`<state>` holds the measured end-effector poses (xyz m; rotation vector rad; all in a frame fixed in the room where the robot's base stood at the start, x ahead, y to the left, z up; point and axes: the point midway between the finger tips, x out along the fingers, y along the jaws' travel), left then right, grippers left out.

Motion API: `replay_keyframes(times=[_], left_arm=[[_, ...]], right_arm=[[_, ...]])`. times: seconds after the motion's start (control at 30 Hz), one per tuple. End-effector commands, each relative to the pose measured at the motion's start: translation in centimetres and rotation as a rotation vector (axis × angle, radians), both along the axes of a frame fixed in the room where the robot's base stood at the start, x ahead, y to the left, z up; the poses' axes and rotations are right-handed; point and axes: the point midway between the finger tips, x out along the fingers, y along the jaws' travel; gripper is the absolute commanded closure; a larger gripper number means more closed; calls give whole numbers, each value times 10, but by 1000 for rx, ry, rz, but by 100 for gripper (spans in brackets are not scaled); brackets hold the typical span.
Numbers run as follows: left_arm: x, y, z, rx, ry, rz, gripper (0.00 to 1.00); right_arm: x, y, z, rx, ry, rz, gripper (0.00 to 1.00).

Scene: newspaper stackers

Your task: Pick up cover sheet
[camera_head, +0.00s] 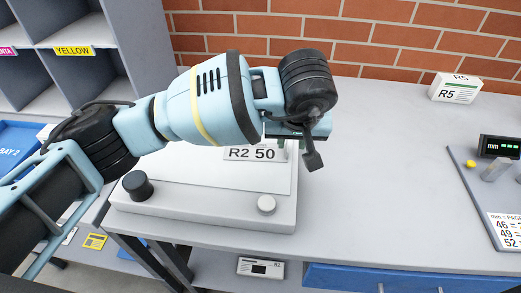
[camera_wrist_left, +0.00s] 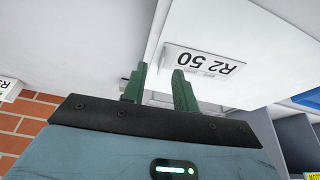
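The cover sheet, a small white sheet marked "R2 50" (camera_head: 250,154), lies on a white flat-topped unit (camera_head: 200,212) on the grey table. Its right part is partly hidden behind my left gripper (camera_head: 282,143), which hangs over its far right edge. In the left wrist view, the two green fingers of the left gripper (camera_wrist_left: 158,88) stand apart with nothing between them. The sheet (camera_wrist_left: 200,65) shows just past the right fingertip there; I cannot tell whether they touch. My right gripper is not in view.
A white box marked R5 (camera_head: 455,88) stands at the back right. A grey board with a small display (camera_head: 498,146) and a number card lies at the right edge. Grey pigeonholes (camera_head: 55,45) stand at the left. The table's middle right is clear.

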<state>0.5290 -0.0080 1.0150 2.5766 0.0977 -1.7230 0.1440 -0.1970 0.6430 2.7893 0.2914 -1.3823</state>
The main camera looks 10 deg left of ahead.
Motion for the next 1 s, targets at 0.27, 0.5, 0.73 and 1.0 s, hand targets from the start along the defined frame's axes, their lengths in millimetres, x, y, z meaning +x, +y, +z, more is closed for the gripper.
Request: replay_keyframes(times=[0.27, 0.5, 0.73, 1.0], left_arm=[[5, 4, -17, 0, 2, 2, 71], [16, 6, -45, -1, 1, 1, 71], [18, 6, -48, -1, -2, 0, 71], [18, 6, -48, -2, -2, -1, 97]], right_arm=[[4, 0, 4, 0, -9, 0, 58], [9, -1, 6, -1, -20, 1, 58], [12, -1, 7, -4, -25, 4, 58], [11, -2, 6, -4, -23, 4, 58]])
